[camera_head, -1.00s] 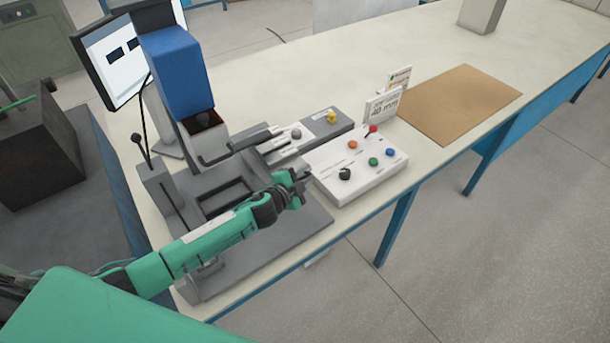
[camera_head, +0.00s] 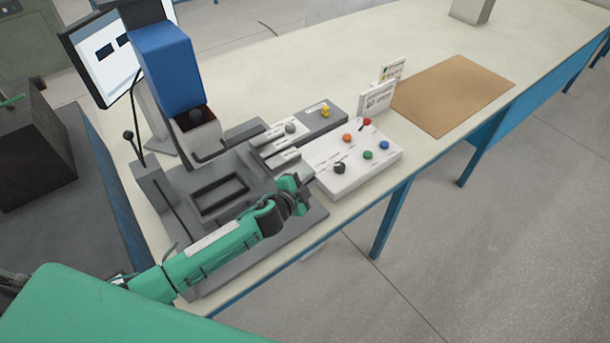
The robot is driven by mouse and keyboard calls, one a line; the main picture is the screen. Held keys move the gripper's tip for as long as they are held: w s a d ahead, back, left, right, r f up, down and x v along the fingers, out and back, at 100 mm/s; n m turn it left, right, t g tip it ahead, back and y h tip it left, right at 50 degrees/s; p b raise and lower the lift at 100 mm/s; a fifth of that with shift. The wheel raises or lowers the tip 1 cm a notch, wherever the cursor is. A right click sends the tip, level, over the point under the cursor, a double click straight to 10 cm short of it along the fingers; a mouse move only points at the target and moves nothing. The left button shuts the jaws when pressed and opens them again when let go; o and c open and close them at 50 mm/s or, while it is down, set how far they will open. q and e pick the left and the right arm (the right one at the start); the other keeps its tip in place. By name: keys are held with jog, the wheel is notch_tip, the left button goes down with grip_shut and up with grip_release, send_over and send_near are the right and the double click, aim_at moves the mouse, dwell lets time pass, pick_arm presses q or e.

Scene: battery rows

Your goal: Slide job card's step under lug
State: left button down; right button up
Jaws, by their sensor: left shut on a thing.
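My left gripper (camera_head: 300,192), on the green arm from the lower left, is at the front right of the grey fixture (camera_head: 222,192), beside the control box. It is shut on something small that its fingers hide. The fixture has a rectangular recess and several pale narrow bars (camera_head: 284,157) at its right side. I cannot tell which part is the step or the lug. A blue press head (camera_head: 172,68) with a pale block under it stands over the fixture's back. Small white cards (camera_head: 376,97) stand upright behind the control box; their print is unreadable. My right gripper is out of view.
A white control box (camera_head: 352,165) with coloured knobs stands right of the gripper. A grey block with a yellow knob (camera_head: 325,111) lies behind it. A brown mat (camera_head: 453,95) lies further right. A monitor (camera_head: 105,55) stands back left.

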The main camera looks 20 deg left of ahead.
pick_arm(q)
jog(key=shift+s+d+f, duration=0.1)
jog(key=shift+d, duration=0.05)
jog(key=c, duration=1.7)
grip_release()
jog(key=shift+c, duration=0.2)
jog(key=shift+o, duration=1.1)
jog(key=shift+d, duration=0.1)
jog(key=shift+s, duration=0.1)
jog(key=shift+s, duration=0.1)
jog(key=shift+s+a, duration=0.25)
jog(key=shift+s, duration=0.05)
jog(key=b+v, duration=0.3)
jog(key=v, duration=1)
jog(key=shift+b, duration=0.35)
